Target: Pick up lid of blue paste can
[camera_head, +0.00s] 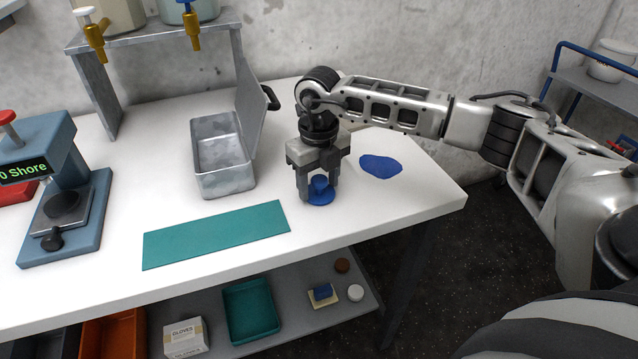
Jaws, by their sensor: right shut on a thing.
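My right gripper (319,189) points down at the right part of the white table (362,222). It is shut on a small blue lid (320,199), whose knob sits between the fingers. The lid is at or just above the table top; I cannot tell whether it touches. A flat blue patch (380,166) lies on the table to the right of the gripper. I cannot make out a blue paste can; the gripper and arm hide the area behind the lid. My left gripper is not in view.
An open metal box (222,173) stands left of the gripper, its hinged cover upright. A teal mat (215,235) lies in front. A blue gauge stand (66,215) is at far left. A metal rack (150,32) stands behind. The lower shelf holds a teal tray (250,310).

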